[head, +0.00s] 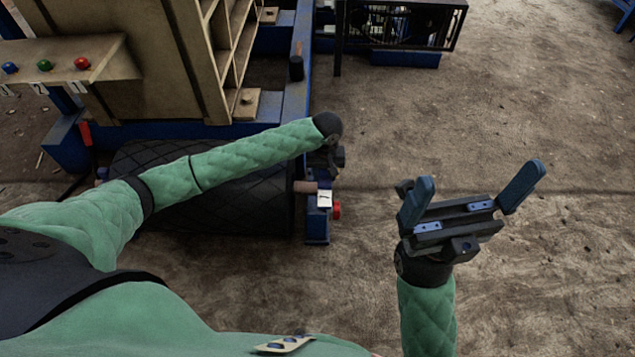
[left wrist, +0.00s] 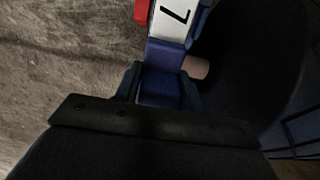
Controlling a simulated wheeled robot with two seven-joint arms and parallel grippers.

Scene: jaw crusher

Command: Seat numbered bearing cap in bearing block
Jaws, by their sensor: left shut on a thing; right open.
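My left gripper (head: 326,172) is shut on a blue piece, which looks like the bearing cap (left wrist: 160,88), between its fingers in the left wrist view. In the head view the gripper's own wrist mostly hides it. A white plate marked with a 1 (head: 324,198) is just below the gripper, and it shows at the top of the left wrist view (left wrist: 172,20). The blue bearing block (head: 317,228) stands directly below. I cannot tell whether the cap touches the block. My right gripper (head: 470,205) is open and empty over bare ground at the right.
A red knob (head: 337,209) sticks out right of the block. The crusher's tan body (head: 150,80) and blue frame rise behind. Open dirt lies to the right.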

